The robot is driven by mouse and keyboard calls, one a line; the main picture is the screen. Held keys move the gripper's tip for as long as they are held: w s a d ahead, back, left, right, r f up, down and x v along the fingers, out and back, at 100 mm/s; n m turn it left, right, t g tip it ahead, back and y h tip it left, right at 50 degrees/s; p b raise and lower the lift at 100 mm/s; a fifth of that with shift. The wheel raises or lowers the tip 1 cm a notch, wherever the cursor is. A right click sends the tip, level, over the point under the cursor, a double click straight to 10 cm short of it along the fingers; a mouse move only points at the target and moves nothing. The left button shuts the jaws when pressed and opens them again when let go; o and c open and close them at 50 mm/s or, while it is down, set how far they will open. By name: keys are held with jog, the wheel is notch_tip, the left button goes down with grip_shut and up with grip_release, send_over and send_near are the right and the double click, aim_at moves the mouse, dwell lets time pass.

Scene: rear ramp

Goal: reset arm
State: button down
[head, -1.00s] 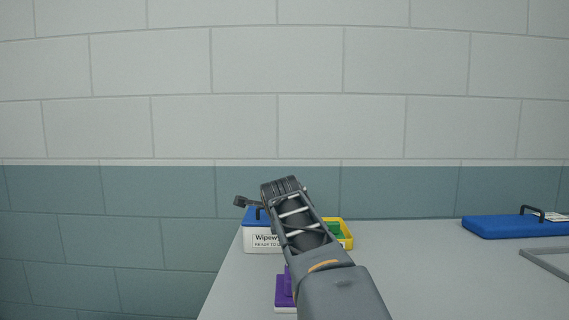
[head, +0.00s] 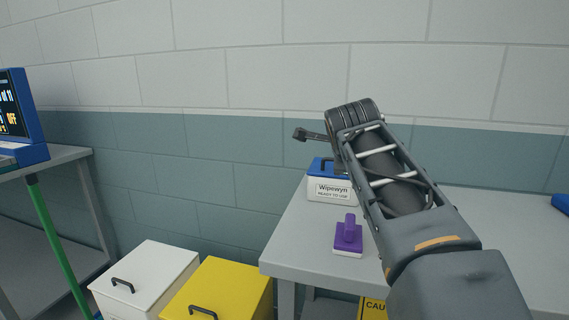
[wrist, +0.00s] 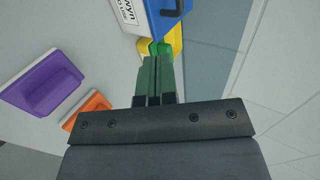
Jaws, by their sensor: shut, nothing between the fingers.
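My arm reaches up over the right part of the table in the head view, raised above the surface. My gripper shows in the wrist view (wrist: 158,80); its two green-grey fingers are together, with nothing between them. It points toward a white Wipewyn box with a blue lid (wrist: 160,14) and a yellow container (wrist: 174,41) with something green in it. In the head view my arm stands in front of the table and partly covers the area behind the Wipewyn box (head: 331,190); the fingers cannot be made out there.
A purple-handled tool (head: 348,237) lies on the grey table (head: 300,235); an orange item (wrist: 88,106) lies near it in the wrist view. White (head: 145,278) and yellow (head: 232,287) lidded bins stand left of the table. A second table with a blue device (head: 22,115) is far left.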

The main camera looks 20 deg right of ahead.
jog(key=s+a+f+n+g+y+p, duration=0.2)
jog(key=s+a+n+p, duration=0.4)
jog(key=n+p, duration=0.6)
jog(key=s+a+f+n+g+y+p, duration=0.2)
jog(key=s+a+n+p, duration=0.4)
jog(key=a+n+p, duration=0.5)
jog(key=n+g+y+p, duration=0.1)
jog(key=n+y+p, duration=0.1)
jog(key=p, duration=0.1)
jog(key=shift+a+f+y, duration=0.15)
jog(key=shift+a+y, duration=0.1)
jog(key=shift+y, duration=0.15)
